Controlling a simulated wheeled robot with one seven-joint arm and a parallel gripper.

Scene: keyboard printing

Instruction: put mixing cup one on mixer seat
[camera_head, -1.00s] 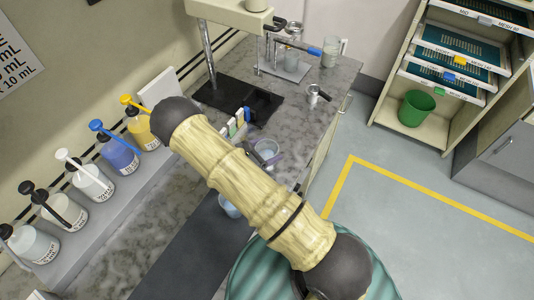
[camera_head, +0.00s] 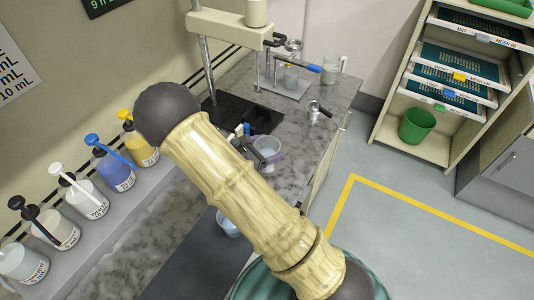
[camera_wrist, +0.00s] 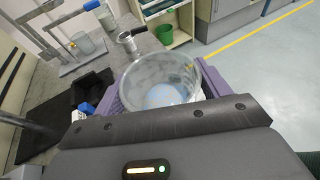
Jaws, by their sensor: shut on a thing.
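A clear mixing cup (camera_head: 267,147) with pale liquid is held at my gripper (camera_wrist: 160,100), between purple fingers. In the wrist view the cup (camera_wrist: 158,72) stands close in front of the gripper body, with its open mouth visible. The gripper is shut on it, over the grey marbled counter. A beige machine (camera_head: 230,30) on a metal pole, perhaps the mixer, stands farther back above a black base (camera_head: 255,115). I cannot tell which part is the mixer seat. My arm hides part of the counter.
A second cup (camera_head: 228,224) sits on a dark mat beside my arm. Several pump bottles (camera_head: 112,168) line the left. A stand with a metal plate (camera_head: 287,87), a glass beaker (camera_head: 330,68) and a black-handled metal cup (camera_head: 315,112) are farther back. A green bin (camera_head: 417,125) is on a shelf.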

